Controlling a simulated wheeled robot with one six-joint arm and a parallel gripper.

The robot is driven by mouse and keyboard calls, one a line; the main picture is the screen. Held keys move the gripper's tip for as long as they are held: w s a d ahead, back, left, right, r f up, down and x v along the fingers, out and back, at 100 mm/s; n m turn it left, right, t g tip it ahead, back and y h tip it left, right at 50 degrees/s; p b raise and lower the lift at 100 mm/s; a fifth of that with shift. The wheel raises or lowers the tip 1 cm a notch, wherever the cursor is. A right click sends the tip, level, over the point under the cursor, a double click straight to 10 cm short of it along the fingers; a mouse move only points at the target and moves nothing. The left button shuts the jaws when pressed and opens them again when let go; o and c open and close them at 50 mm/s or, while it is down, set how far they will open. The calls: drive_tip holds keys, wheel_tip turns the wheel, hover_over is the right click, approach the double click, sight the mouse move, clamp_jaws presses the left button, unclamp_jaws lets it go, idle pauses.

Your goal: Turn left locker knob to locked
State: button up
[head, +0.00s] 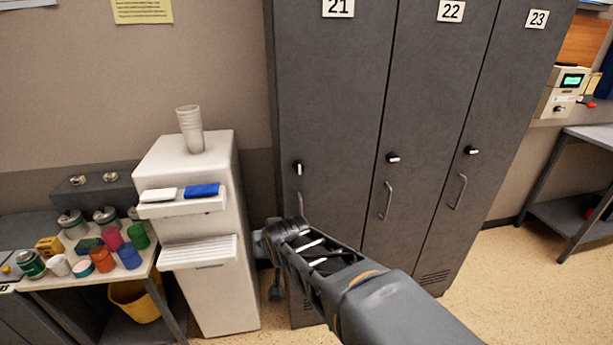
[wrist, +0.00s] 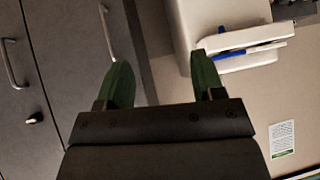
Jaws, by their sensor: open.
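Three grey lockers stand side by side, numbered 21, 22 and 23. The left locker (head: 332,100), number 21, has a small dark knob with a light bar (head: 298,168), which looks upright. In the head view my gripper (head: 268,262) is in front of the lower left edge of this locker, below the knob, and its fingers are hard to make out. In the wrist view my gripper (wrist: 163,78) is open, with two green fingers apart and nothing between them. The left locker's handle (wrist: 108,35) shows beside one finger; its knob is not visible there.
The knobs of locker 22 (head: 393,158) and locker 23 (head: 471,150) have bars lying roughly level. A white dispenser (head: 215,290) with cups on top stands left of the lockers. A low table with several cups and cans is further left.

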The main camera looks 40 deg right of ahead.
drive_tip(key=w+d+m+t+h+b, duration=0.2)
drive_tip(key=w+d+m+t, duration=0.1)
drive_tip(key=d, duration=0.4)
drive_tip(key=m+t+h+b, duration=0.1)
drive_tip(key=m+t+h, duration=0.2)
drive_tip(key=t+h, duration=0.1)
approach(300, 171)
drive_tip(key=p+x, duration=0.1)
drive_tip(key=x, duration=0.8)
drive_tip(key=shift+w+r, duration=0.1)
drive_tip(key=shift+w, duration=0.05)
drive_tip(key=c, duration=0.9)
